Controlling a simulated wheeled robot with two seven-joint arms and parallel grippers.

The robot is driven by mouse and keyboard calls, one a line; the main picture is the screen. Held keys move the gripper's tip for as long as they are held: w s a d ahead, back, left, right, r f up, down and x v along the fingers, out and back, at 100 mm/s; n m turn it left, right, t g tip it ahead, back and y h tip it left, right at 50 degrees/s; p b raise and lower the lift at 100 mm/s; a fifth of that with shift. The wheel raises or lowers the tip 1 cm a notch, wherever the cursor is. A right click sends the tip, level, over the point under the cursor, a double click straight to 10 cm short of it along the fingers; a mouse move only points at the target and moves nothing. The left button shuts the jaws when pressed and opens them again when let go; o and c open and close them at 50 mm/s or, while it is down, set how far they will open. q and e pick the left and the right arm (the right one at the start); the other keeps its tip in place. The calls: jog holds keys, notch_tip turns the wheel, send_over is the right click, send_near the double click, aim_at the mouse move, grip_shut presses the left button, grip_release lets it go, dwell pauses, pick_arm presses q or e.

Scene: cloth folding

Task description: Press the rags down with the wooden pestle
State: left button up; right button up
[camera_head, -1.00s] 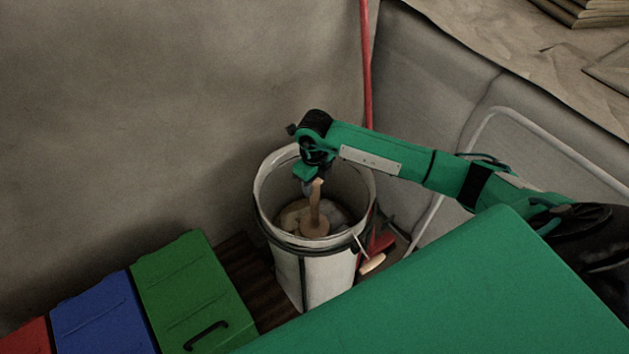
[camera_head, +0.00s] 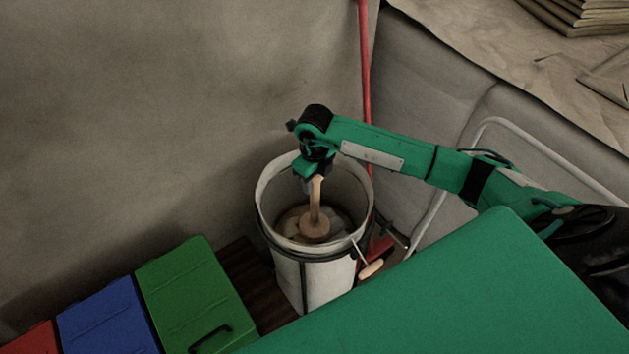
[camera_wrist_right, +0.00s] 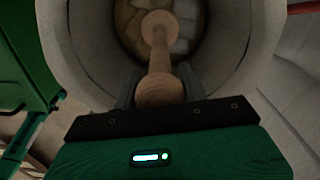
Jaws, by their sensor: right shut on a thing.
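A wooden pestle (camera_head: 315,207) stands nearly upright inside a white bucket (camera_head: 312,278), its wide round foot down among the rags. My right gripper (camera_head: 314,182) is shut on the upper end of the pestle, at the bucket's mouth. In the right wrist view the pestle (camera_wrist_right: 160,60) runs from between the fingers of the gripper (camera_wrist_right: 160,88) down to its disc-shaped foot. The pale and brownish rags (camera_wrist_right: 184,36) lie at the bucket's bottom, partly hidden by the foot; whether the foot touches them is hard to tell. My left gripper is out of view.
Green (camera_head: 190,292), blue (camera_head: 108,318) and red (camera_head: 36,340) boxes stand in a row left of the bucket. A red pole (camera_head: 365,85) rises behind it. A handle with a wooden grip (camera_head: 371,268) hangs at its right side. Walls close off the back.

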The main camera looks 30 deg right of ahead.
jog(key=shift+r+p, duration=3.3)
jog(key=shift+r, duration=3.05)
notch_tip(320, 180, up, 13)
jog(key=p, duration=0.6)
jog(key=shift+r, duration=0.2)
